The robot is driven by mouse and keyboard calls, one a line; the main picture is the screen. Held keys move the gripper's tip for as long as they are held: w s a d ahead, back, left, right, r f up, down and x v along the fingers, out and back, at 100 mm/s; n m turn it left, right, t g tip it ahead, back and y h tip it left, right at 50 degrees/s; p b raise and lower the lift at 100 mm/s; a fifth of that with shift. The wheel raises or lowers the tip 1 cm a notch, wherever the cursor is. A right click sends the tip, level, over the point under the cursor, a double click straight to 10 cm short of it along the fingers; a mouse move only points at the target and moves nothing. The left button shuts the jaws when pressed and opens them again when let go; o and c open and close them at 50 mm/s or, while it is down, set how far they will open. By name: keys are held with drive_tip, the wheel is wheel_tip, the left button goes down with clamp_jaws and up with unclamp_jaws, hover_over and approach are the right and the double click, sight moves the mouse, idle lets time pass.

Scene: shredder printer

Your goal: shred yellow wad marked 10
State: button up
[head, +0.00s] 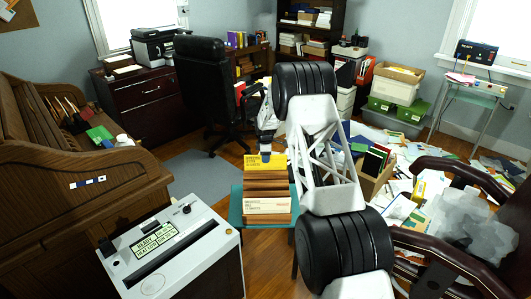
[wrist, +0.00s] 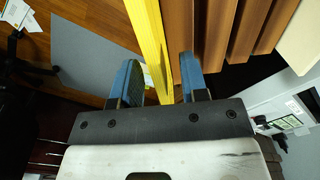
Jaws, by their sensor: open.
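The yellow wad (head: 276,163) stands at the back of a row of wads on a teal stool in the head view. Print shows on it, but the number is too small to read. In the wrist view the yellow wad (wrist: 152,40) runs as a narrow strip between my fingers. My gripper (head: 266,152) is open at the wad, and its blue fingers (wrist: 161,82) are on either side of it, with a gap showing on each side. The shredder (head: 215,243), white-topped with a long dark slot and a lit green display, stands front left of the stool.
Several brown wads (head: 267,184) and a cream wad (head: 267,206) stand close beside the yellow one on the teal stool (head: 236,214). A wooden desk (head: 110,190) is at left, an office chair (head: 203,85) behind. Papers and a cardboard box (head: 372,184) litter the floor at right.

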drive_tip(key=shift+f, duration=1.45)
clamp_jaws()
drive_tip(key=shift+r, duration=0.55)
drive_tip(key=shift+r, duration=0.35)
drive_tip(key=shift+r, duration=0.15)
wheel_tip(320, 180, up, 10)
drive_tip(key=shift+r, duration=0.25)
idle(0.4)
